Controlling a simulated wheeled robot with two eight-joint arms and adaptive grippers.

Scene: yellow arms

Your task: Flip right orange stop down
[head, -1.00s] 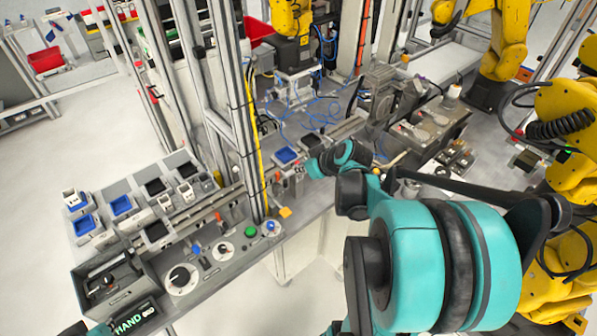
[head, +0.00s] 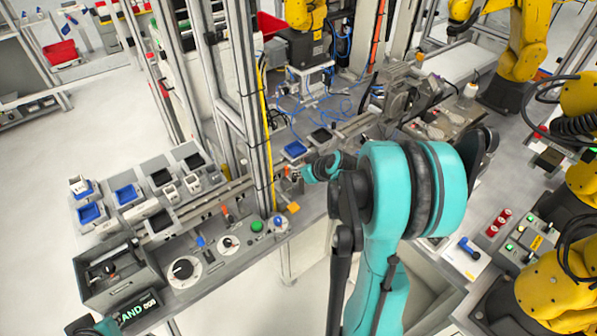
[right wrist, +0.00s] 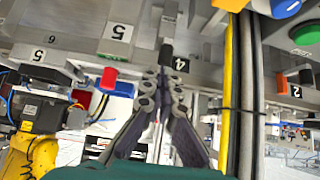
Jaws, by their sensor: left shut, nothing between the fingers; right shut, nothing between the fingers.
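A reddish-orange stop (right wrist: 108,79) stands on the rail beside a label 5 in the right wrist view; I take it as the right one. In the head view it is small and beside my right gripper. Another orange stop (head: 225,210) sits further left on the rail; it shows by label 2 in the right wrist view (right wrist: 282,86). My right gripper (right wrist: 166,68) is shut and empty, its tips near label 4, to the side of the reddish stop and apart from it in that picture. My left gripper (head: 78,324) is shut, only partly visible at the bottom left.
A yellow cable (right wrist: 228,80) and a metal post stand between the two stops. A control panel with a green button (head: 256,226) and dials lies at the front left. Blue and black trays (head: 128,195) stand behind it.

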